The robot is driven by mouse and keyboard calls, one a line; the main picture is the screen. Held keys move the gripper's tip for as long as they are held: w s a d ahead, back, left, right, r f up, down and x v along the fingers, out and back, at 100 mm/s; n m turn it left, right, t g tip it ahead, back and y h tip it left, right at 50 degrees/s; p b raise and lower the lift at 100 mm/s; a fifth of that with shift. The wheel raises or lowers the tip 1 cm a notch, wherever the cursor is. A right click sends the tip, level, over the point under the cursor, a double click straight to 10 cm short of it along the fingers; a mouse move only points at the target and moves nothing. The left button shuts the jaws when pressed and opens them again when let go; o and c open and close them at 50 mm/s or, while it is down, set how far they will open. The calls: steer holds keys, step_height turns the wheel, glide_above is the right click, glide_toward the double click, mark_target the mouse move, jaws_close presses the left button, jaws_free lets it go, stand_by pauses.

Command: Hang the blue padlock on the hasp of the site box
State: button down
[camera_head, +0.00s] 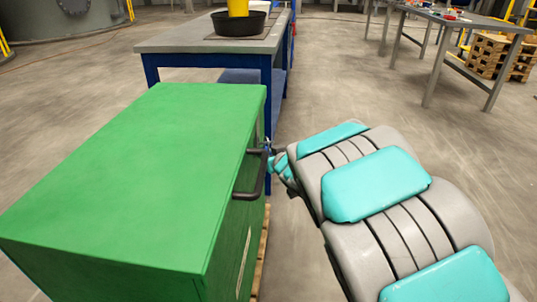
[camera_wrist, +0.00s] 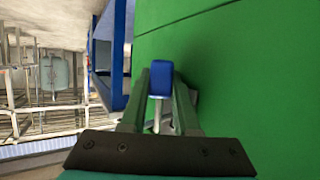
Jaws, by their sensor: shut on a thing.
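The green site box (camera_head: 140,170) stands on the left in the head view, with a dark handle (camera_head: 252,183) on its right-hand side. It also fills the right of the wrist view (camera_wrist: 250,70). In the wrist view my gripper (camera_wrist: 160,85) is shut on the blue padlock (camera_wrist: 161,75), which sits between the fingertips close to the green face. A pale metal piece shows below the blue body; I cannot tell whether it is the shackle or the hasp. I cannot make out the hasp. In the head view my arm hides most of the gripper beside the box.
A blue-legged workbench (camera_head: 205,45) with a black bowl (camera_head: 239,22) stands just behind the box. A grey table (camera_head: 470,22) and wooden pallets (camera_head: 493,55) are at the far right. The floor between is clear.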

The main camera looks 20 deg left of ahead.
steer(key=shift+s+a+f, duration=0.15)
steer(key=shift+s+f, duration=0.05)
steer(key=shift+f, duration=0.3)
steer(key=c, duration=0.6)
jaws_free()
steer(key=shift+s+f, duration=0.1)
steer(key=r+v, duration=0.1)
steer(key=v, duration=0.6)
steer(key=w+d+m+h, duration=0.1)
steer(key=d+m+h, duration=0.35)
steer(key=d, duration=1.25)
steer(key=s+d+m+g+h+p, duration=0.15)
steer(key=s+d+h, duration=0.5)
steer(key=d, duration=0.75)
steer(key=s+d+f+m+g, duration=0.1)
steer(key=s+d+g, duration=0.2)
steer(key=s, duration=0.5)
steer(key=s+d+f+m+g, duration=0.1)
steer(key=s+d+f+g, duration=0.2)
steer(key=s, duration=0.5)
steer(key=s+g, duration=0.1)
steer(key=s, duration=0.4)
steer(key=s+r+g+y, duration=0.1)
steer(key=s+g, duration=0.1)
steer(key=s, duration=0.4)
steer(key=s+r+g, duration=0.1)
steer(key=s, duration=0.4)
steer(key=shift+s+a+m+y+p, duration=0.25)
steer(key=shift+a+m+y+p, duration=0.05)
steer(key=shift+y+p, duration=0.1)
